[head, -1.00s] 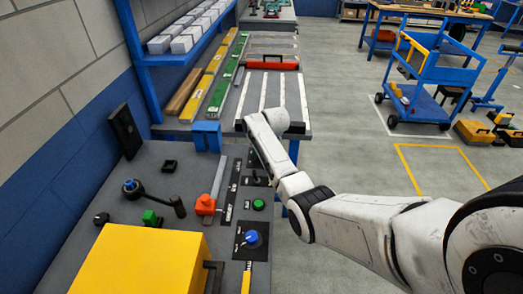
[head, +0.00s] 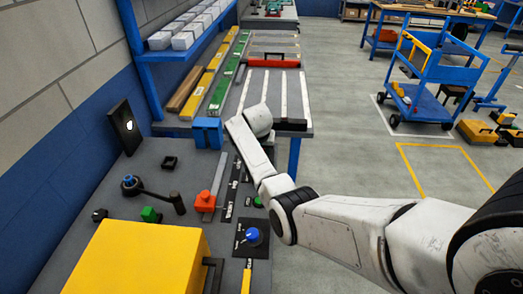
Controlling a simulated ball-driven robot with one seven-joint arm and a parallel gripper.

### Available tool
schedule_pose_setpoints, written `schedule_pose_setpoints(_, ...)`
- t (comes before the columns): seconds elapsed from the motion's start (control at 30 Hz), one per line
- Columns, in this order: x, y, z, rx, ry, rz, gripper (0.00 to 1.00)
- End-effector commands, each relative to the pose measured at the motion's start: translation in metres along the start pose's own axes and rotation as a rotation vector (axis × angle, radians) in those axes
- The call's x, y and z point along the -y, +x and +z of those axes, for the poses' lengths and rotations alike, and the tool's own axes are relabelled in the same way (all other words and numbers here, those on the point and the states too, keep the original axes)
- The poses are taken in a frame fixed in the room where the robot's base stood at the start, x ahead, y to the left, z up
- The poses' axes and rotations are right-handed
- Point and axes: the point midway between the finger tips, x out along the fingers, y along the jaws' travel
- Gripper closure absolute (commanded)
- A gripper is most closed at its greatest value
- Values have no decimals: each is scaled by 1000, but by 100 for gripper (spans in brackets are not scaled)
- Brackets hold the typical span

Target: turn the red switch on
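A red block-shaped control (head: 205,201) stands on the grey panel (head: 180,150) in the head view, at the lower end of a pale upright strip. I cannot tell whether it is the red switch, nor its on or off position. No other red control shows on the panel. My white arm reaches in from the right and bends over the panel's right edge.
A blue knob (head: 252,236) and a partly covered green button (head: 258,202) lie near the arm. A black lever (head: 170,198), a green control (head: 150,214) and a yellow box (head: 135,260) are left and in front. A black upright plate (head: 126,128) shows a white mark.

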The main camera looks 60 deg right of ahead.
Motion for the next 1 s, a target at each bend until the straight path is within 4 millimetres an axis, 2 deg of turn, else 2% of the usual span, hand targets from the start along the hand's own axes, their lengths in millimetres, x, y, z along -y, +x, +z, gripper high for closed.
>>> schedule_pose_setpoints(0.5, 0, 1, 1, 3, 18, 7, 91)
schedule_pose_setpoints(0.53, 0, 1, 1, 3, 18, 7, 59)
schedule_pose_setpoints(0.77, 0, 0, 1, 2, 17, 7, 37)
schedule_pose_setpoints(1.0, 0, 0, 0, 1, 17, 7, 37)
